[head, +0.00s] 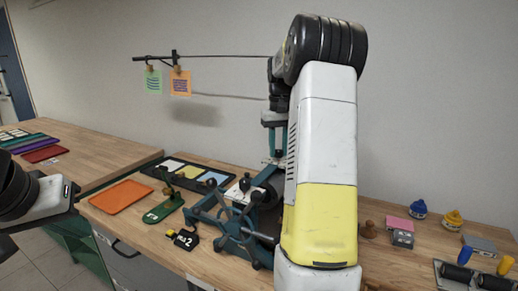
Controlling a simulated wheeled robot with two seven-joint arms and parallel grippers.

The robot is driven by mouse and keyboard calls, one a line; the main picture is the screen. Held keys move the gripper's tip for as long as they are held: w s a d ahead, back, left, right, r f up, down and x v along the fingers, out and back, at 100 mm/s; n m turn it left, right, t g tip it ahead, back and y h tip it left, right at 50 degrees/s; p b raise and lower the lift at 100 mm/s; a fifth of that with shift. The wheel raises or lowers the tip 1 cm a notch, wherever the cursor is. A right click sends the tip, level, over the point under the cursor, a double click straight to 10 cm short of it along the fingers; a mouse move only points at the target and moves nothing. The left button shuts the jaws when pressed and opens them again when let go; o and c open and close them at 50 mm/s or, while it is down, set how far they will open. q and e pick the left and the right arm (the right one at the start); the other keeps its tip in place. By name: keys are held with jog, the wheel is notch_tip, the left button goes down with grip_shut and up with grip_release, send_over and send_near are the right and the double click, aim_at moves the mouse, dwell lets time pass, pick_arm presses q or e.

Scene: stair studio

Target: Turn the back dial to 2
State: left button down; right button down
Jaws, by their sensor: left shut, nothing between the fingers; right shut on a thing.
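The teal press (232,233) with a spoked wheel and dark rollers stands on the wooden bench, partly behind my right arm. My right gripper (273,150) points down at the back of the press, shut on what looks like the back dial. The dial itself is mostly hidden by the gripper and arm, and its setting cannot be read. My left gripper (70,190) is shut and empty at the left edge, in front of the bench and away from the press.
An orange tray (121,196), a green stamp-like tool (164,208), a small black block with white marking (187,240) and a black colour tray (188,171) lie left of the press. Ink pots (453,220) and rollers (458,272) stand right. Two cards (180,84) hang from a line.

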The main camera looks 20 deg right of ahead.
aim_at(279, 151)
jog(key=shift+m, duration=0.5)
jog(key=c, duration=1.1)
grip_release()
notch_tip(279, 151, up, 8)
jog(key=shift+f, duration=0.1)
